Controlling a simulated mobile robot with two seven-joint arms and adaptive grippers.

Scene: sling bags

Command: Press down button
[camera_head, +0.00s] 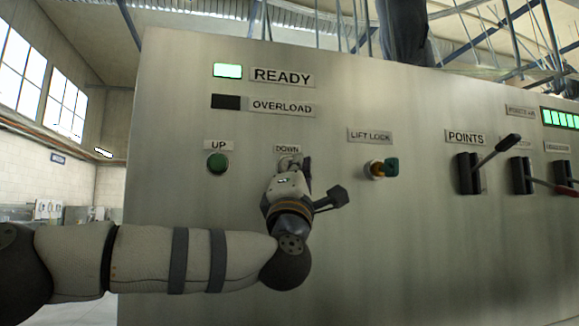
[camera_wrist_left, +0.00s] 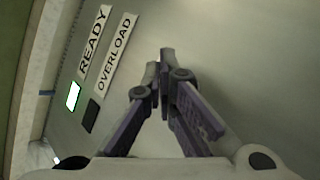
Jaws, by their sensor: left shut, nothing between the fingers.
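The control panel (camera_head: 400,240) fills most of the head view. The DOWN label (camera_head: 287,149) is on it, right of the green UP button (camera_head: 217,163). My left gripper (camera_head: 293,162) is shut and empty, with its fingertips just below the DOWN label. The gripper hides the down button, so I cannot tell whether the fingertips touch it. In the left wrist view the closed fingers (camera_wrist_left: 165,62) point at the panel, and no button shows there. My right gripper is in neither view.
A lit READY lamp (camera_head: 227,71) and a dark OVERLOAD lamp (camera_head: 226,102) sit above. The LIFT LOCK key switch (camera_head: 377,169) is to the right of my gripper. Farther right are the POINTS lever (camera_head: 484,163) and a red-handled lever (camera_head: 551,184).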

